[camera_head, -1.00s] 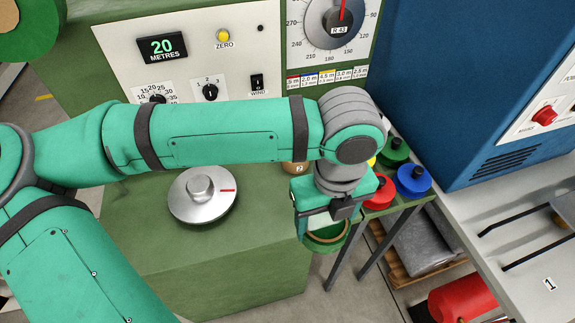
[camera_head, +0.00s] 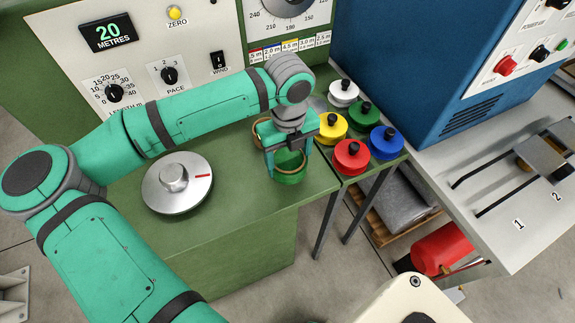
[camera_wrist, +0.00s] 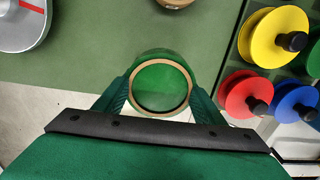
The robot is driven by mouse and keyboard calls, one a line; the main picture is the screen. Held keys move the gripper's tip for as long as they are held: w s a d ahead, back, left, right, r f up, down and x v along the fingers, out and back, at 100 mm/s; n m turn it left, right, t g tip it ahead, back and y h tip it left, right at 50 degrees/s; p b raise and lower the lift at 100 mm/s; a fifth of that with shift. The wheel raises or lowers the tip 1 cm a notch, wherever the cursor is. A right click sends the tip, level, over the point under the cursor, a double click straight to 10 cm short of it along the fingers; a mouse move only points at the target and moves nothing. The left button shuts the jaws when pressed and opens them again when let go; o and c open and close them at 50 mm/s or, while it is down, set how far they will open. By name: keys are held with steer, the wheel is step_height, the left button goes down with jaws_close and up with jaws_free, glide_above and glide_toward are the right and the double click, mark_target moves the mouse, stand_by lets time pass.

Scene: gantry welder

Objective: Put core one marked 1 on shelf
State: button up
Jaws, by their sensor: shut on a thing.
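My gripper (camera_head: 288,160) is shut on a round green core (camera_head: 290,178) with a tan rim, near the right front corner of the green bench. In the wrist view, the core's rim (camera_wrist: 160,62) shows between my two fingers. I see no number on it, and I cannot tell whether it touches the bench. A second tan core (camera_head: 262,130) stands behind my gripper, partly hidden. The pale grey ledge (camera_head: 480,215) at right, which may be the shelf, carries the marks 1 (camera_head: 519,224) and 2 (camera_head: 557,196), each near a dark rod.
Red (camera_head: 351,157), blue (camera_head: 386,142), yellow, green and white knobbed discs stand on a side stand right of my gripper. A silver dial (camera_head: 178,182) sits on the bench. A blue cabinet (camera_head: 400,70) rises behind the ledge. A red cylinder (camera_head: 440,248) lies below.

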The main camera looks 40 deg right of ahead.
steer(key=shift+w+d+f, duration=0.2)
steer(key=shift+w+f, duration=0.1)
steer(key=shift+f, duration=0.1)
steer(key=shift+w+f, duration=0.15)
steer(key=shift+f, duration=1.6)
steer(key=shift+f, duration=0.15)
steer(key=o, duration=1.1)
steer(key=shift+c, duration=0.2)
step_height(320, 180, up, 12)
steer(key=shift+r, duration=0.2)
